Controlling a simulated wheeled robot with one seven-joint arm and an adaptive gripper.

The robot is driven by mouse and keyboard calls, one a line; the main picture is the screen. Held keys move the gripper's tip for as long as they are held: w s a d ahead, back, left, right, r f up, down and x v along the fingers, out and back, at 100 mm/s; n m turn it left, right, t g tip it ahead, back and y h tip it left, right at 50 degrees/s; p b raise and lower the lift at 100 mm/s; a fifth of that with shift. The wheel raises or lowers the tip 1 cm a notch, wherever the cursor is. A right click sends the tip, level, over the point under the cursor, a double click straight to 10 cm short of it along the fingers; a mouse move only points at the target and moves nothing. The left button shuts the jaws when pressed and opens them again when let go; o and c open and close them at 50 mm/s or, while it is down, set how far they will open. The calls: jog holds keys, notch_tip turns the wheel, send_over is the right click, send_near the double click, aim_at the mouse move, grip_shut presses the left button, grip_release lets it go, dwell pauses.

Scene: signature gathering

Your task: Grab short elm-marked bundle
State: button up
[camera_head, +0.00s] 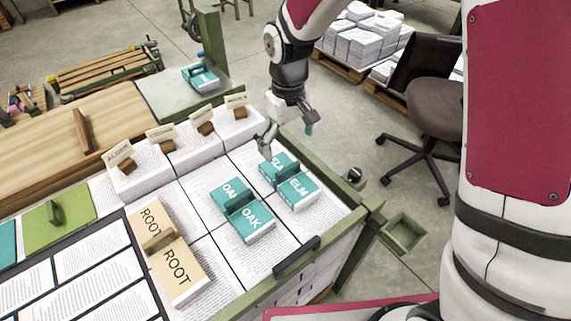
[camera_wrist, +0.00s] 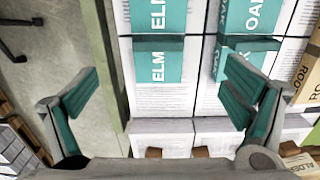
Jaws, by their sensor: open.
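The elm-marked bundle (camera_head: 297,191) has a teal cover lettered ELM on both halves, with a raised teal ridge across its middle. It lies on a white paper stack at the right side of the bench. In the wrist view, the elm bundle (camera_wrist: 155,68) is at top centre, running past the top edge. My gripper (camera_head: 288,135) is open and empty, with teal finger pads. It is above and beyond the far end of the elm bundle, apart from it. In the wrist view, my gripper's fingers (camera_wrist: 160,95) are spread wide, with the bundle's near end just above the gap.
A teal oak bundle (camera_head: 251,223) lies close left of the elm one. A tan root bundle (camera_head: 179,272) lies farther left. Small name cards (camera_head: 162,132) stand on paper stacks behind. A green bench rail (camera_head: 340,225) borders the right side; an office chair (camera_head: 428,110) stands beyond.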

send_over(288, 176)
notch_tip(288, 176, down, 8)
jog(key=shift+a+f+b, duration=0.1)
jog(key=shift+f+b, duration=0.15)
jog(key=shift+b, duration=0.2)
jog(key=shift+f+b, duration=0.35)
jog(key=shift+f, duration=2.35)
jog(key=c, duration=1.5)
